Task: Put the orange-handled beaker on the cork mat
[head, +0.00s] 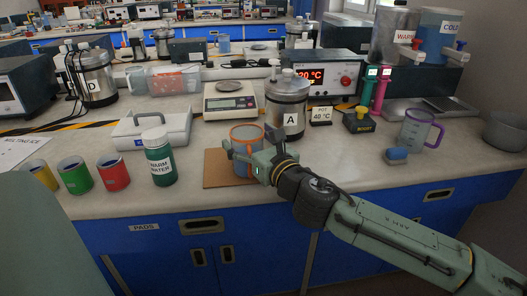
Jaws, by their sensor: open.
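The orange-handled beaker (245,136) is a clear, bluish beaker with an orange rim. It stands upright, and appears to rest on the cork mat (216,179) near the bench's front edge. My gripper (266,163) is open at the beaker's right front side, with its fingers close around or beside the lower body. I cannot tell whether they touch it. The gripper hides the beaker's lower right part and the mat's right part.
A green warm water bottle (158,161) and red (113,174), green (75,176) and yellow cups (40,175) stand left. Steel pot A (287,100) and a scale (230,101) stand behind. A purple-handled beaker (415,130) and blue block (396,155) are right.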

